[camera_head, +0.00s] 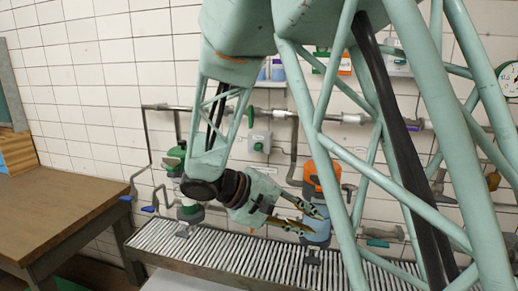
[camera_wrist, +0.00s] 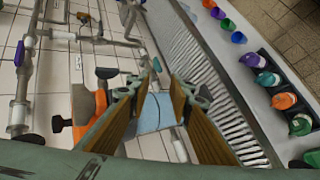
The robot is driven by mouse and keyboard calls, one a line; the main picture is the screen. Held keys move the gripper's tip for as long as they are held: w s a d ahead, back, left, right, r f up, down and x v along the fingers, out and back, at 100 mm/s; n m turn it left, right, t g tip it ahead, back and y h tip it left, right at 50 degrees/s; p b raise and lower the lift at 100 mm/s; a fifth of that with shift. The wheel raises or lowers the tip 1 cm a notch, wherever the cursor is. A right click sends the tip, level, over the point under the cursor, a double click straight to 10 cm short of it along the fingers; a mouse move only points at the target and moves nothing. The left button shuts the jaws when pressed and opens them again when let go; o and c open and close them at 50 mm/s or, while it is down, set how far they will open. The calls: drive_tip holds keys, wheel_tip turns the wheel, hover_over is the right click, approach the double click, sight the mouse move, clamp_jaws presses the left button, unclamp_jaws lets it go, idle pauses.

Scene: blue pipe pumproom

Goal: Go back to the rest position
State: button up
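My gripper (camera_head: 315,220) hangs at the end of my teal arm in the middle of the head view, above the slatted trough. Its two brown-faced fingers are apart. In the wrist view my gripper (camera_wrist: 164,84) is open, with nothing visibly held between the fingers.
A slatted trough (camera_head: 225,259) runs along the tiled wall below pipes (camera_head: 230,109) and green-topped fittings (camera_head: 176,160). A brown table (camera_head: 60,215) stands at the left. In the wrist view, a dark rack (camera_wrist: 276,90) with several coloured containers lies beyond the trough.

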drive_tip(key=s+d+r+m+g+y, duration=0.25)
drive_tip(key=s+d, duration=0.25)
drive_tip(key=s, duration=0.4)
drive_tip(key=s+d+r+m+g+y, duration=0.1)
drive_tip(key=s+d+r+y, duration=0.2)
drive_tip(key=s+d, duration=0.4)
drive_tip(key=s+a+r+t+y, duration=0.2)
drive_tip(key=s+r, duration=0.1)
drive_tip(key=s, duration=0.7)
drive_tip(key=s+a+r+m+t+y, duration=0.1)
drive_tip(key=s+a+r+t+y, duration=0.1)
drive_tip(key=s, duration=0.8)
drive_tip(key=shift+s+a+r+y, duration=0.15)
drive_tip(key=shift+a+r+y, duration=0.15)
drive_tip(key=shift+r+y, duration=0.4)
drive_tip(key=shift+r, duration=0.1)
